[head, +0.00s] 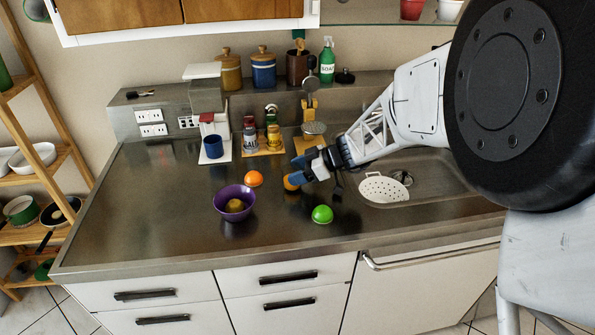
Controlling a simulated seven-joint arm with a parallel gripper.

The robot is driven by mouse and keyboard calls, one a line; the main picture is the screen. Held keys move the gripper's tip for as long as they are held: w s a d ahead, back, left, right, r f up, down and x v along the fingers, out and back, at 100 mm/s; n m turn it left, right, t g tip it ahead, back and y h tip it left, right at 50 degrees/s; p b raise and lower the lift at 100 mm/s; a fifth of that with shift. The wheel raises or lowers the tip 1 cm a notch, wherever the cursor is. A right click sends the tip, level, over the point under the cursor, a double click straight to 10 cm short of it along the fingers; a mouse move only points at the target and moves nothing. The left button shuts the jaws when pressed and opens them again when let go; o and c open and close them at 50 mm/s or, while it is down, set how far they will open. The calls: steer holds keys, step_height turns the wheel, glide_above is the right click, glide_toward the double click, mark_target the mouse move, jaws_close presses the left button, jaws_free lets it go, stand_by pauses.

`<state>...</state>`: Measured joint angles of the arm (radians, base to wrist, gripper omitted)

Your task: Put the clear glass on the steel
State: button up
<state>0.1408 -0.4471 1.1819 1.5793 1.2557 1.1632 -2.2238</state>
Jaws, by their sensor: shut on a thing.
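The steel worktop (150,215) spreads across the middle of the head view. My gripper (296,173), with blue fingers, is low over the worktop near the sink's left side. It is shut on a small orange-yellow thing (291,183), partly covered by the fingers. I cannot tell exactly what this thing is, or whether it touches the steel. I cannot make out a clear glass anywhere in this view.
An orange (254,178), a green fruit (322,214) and a purple bowl (222,203) holding a yellowish fruit are nearby. A white strainer (384,189) sits at the sink. A coffee machine (206,95) and jars stand behind. The left worktop is clear.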

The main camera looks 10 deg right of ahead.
steer(key=shift+s+f, duration=0.15)
steer(key=shift+f, duration=0.4)
steer(key=shift+s+f, duration=0.1)
steer(key=shift+f, duration=0.4)
steer(key=o, duration=1.1)
steer(key=shift+f, duration=0.1)
steer(key=shift+c, duration=0.2)
steer(key=shift+v, duration=0.85)
steer(key=d+r, duration=0.5)
steer(key=shift+s, duration=0.4)
steer(key=shift+s+r, duration=0.1)
steer(key=shift+r, duration=0.1)
